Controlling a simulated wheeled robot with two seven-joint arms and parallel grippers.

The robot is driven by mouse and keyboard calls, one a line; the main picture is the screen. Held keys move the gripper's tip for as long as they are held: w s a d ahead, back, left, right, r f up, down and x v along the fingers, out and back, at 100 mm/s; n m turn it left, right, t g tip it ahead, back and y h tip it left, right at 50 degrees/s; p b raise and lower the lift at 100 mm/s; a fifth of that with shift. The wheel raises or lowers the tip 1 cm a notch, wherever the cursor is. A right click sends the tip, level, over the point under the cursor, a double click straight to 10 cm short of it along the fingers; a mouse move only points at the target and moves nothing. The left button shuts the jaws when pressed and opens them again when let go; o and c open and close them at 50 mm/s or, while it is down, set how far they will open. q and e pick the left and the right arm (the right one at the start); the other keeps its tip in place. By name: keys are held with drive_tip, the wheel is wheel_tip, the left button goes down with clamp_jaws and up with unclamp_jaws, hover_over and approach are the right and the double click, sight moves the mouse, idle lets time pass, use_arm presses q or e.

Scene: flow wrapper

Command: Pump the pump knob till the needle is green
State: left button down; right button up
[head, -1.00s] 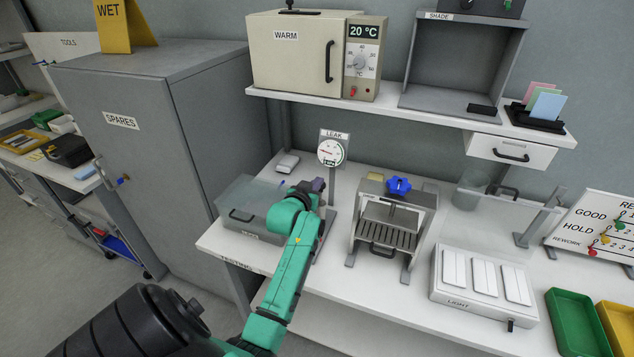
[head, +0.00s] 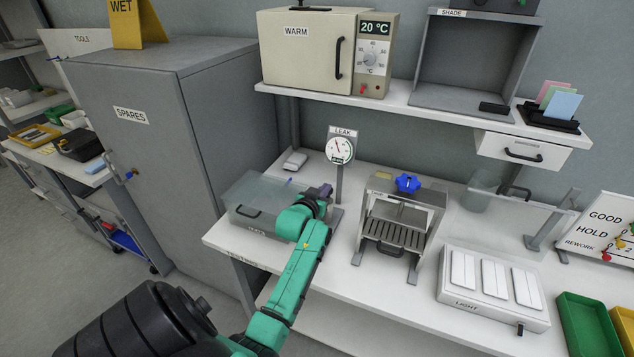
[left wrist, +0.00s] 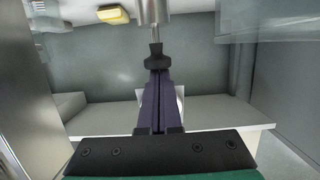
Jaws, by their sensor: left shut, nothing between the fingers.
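The leak gauge (head: 340,150) is a round white dial on a grey post, under a LEAK label. Its thin needle points up and slightly left; the coloured zones are too small to read surely. My left gripper (head: 326,190) is beside the post's lower part and hides the pump in the head view. In the left wrist view, its dark fingers (left wrist: 157,82) are shut and empty. Their tips are at a black knob (left wrist: 155,56) on a thin rod from a metal cylinder (left wrist: 153,11); contact looks likely but is not certain. My right gripper is out of view.
A clear-lidded grey box (head: 258,205) stands left of my gripper. A press frame with a blue knob (head: 407,183) stands to the right. The shelf with the WARM oven (head: 300,45) hangs above the bench.

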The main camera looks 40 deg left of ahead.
use_arm(q)
drive_tip(key=r+b+v, duration=0.1)
drive_tip(key=r+v, duration=0.1)
drive_tip(key=v, duration=0.9)
drive_tip(key=shift+w+r, duration=0.3)
drive_tip(key=shift+w, duration=0.05)
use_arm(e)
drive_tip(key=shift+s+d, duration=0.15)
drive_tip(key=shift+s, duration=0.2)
use_arm(q)
drive_tip(key=shift+w+a, duration=0.1)
drive_tip(key=shift+a, duration=0.05)
